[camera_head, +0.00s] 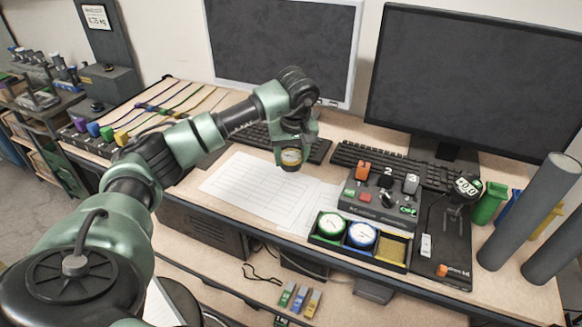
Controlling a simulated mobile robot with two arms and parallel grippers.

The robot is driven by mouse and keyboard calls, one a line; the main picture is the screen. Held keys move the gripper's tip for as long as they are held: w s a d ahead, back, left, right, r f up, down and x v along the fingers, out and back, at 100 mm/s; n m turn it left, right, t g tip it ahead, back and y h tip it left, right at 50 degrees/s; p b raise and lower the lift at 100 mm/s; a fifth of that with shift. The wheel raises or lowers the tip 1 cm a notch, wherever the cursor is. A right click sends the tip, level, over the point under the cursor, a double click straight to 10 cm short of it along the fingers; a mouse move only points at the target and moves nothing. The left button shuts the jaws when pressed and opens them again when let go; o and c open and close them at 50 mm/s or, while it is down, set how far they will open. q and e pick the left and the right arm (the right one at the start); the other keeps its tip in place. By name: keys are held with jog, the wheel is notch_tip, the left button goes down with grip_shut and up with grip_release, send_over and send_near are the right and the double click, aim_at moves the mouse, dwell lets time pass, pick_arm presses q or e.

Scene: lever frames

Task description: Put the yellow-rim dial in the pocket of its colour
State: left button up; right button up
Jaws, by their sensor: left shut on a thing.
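The yellow-rim dial (291,157) is held by my left gripper (293,147) above the desk, over the far edge of the paper sheets. The gripper is shut on it. A black tray (371,263) with pockets stands at the front edge of the desk, right of and nearer than the gripper. Its left pocket holds a green-rim dial (331,226) and its middle pocket a blue-rim dial (362,235). The right, yellow pocket (392,248) is empty. My right gripper is not in view.
Behind the tray stands a control box (382,195) with levers and buttons. Keyboards (400,166) and two monitors (470,80) stand behind. Grey cylinders (530,210) stand at the right. Paper sheets (262,190) cover clear desk left of the tray.

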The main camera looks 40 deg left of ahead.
aim_at(291, 180)
pick_arm(q)
jog(key=shift+f+p, duration=0.4)
jog(key=shift+f, duration=1.95)
jog(key=shift+f, duration=0.15)
jog(key=o, duration=1.4)
jog(key=shift+o, duration=0.2)
